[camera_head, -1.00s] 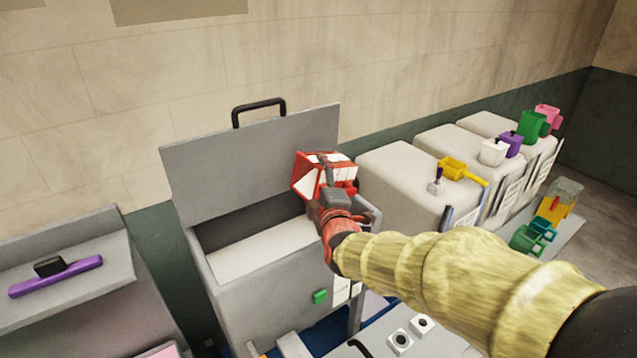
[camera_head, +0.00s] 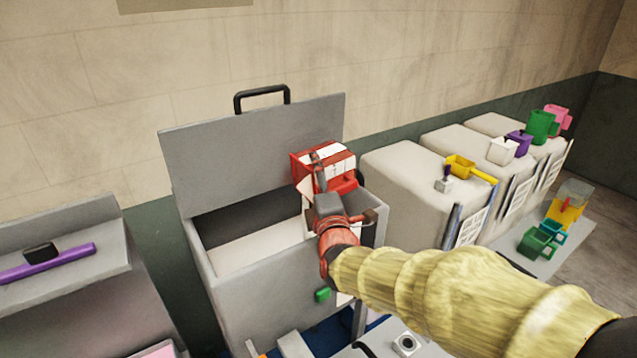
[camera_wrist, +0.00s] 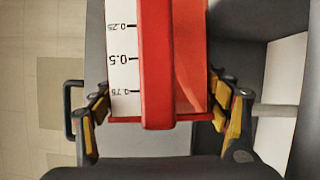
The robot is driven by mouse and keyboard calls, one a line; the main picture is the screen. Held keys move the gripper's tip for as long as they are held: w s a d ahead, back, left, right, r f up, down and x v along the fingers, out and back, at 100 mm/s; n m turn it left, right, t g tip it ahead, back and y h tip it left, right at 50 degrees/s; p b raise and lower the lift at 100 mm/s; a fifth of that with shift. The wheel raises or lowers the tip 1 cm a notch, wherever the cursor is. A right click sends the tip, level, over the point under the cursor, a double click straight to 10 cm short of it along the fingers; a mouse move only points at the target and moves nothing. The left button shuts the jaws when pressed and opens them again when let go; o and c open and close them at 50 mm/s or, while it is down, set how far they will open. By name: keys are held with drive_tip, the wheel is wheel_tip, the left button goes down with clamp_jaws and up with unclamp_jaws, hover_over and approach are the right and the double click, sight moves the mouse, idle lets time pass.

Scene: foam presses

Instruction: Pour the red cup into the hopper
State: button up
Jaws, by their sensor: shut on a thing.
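The red cup (camera_head: 342,184) has a white scale panel and is held tilted over the right part of the open grey hopper (camera_head: 262,285). In the wrist view the red cup (camera_wrist: 157,70) fills the top middle, with scale marks on its left side. My gripper (camera_wrist: 160,100) is shut on it, with a finger on each side. Below the cup's left edge in the head view is a pale patch; I cannot tell whether it is material falling out. The cup's mouth and contents are hidden. A pale surface shows inside the hopper.
The hopper's lid (camera_head: 250,150) stands raised behind the opening. To the right, pale bins (camera_head: 400,185) carry yellow, white, purple, green and pink scoops or cups. A green cup (camera_head: 535,243) stands on a lower shelf. A grey machine with a purple bar (camera_head: 50,267) is at left.

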sight(327, 157)
drive_tip(key=shift+s+a+r+n+t+y+b, duration=0.15)
drive_tip(key=shift+s+a+n+t+b, duration=0.15)
drive_tip(key=shift+n+b, duration=0.6)
drive_tip(key=shift+s+a+r+n+t+y+b, duration=0.1)
drive_tip(key=shift+s+a+n+t+y+b, duration=0.15)
drive_tip(key=shift+n+b, duration=0.65)
drive_tip(key=shift+a+r, duration=0.1)
drive_tip(key=shift+a, duration=0.05)
drive_tip(key=d+m, duration=0.1)
drive_tip(key=m, duration=0.1)
drive_tip(key=w+m+g+h, duration=0.1)
drive_tip(key=m, duration=0.1)
drive_tip(key=shift+d+p, duration=0.35)
drive_tip(key=shift+p, duration=0.05)
drive_tip(key=r+m+g+p, duration=0.1)
drive_tip(key=w+d+r+m+p, duration=0.1)
drive_tip(key=m, duration=0.1)
drive_tip(key=shift+d+g+p, duration=0.1)
drive_tip(key=shift+g+p, duration=0.25)
drive_tip(key=shift+w+d+r+m+g, duration=0.1)
drive_tip(key=shift+d+r+m+g, duration=0.1)
drive_tip(key=shift+m, duration=0.35)
drive_tip(key=shift+w+d+r+m+g, duration=0.1)
drive_tip(key=shift+r+m, duration=0.05)
drive_tip(key=shift+m, duration=0.4)
drive_tip(key=m+g+b, duration=0.1)
drive_tip(key=b, duration=0.2)
drive_tip(key=shift+w+r+b, duration=0.1)
drive_tip(key=shift+b, duration=0.6)
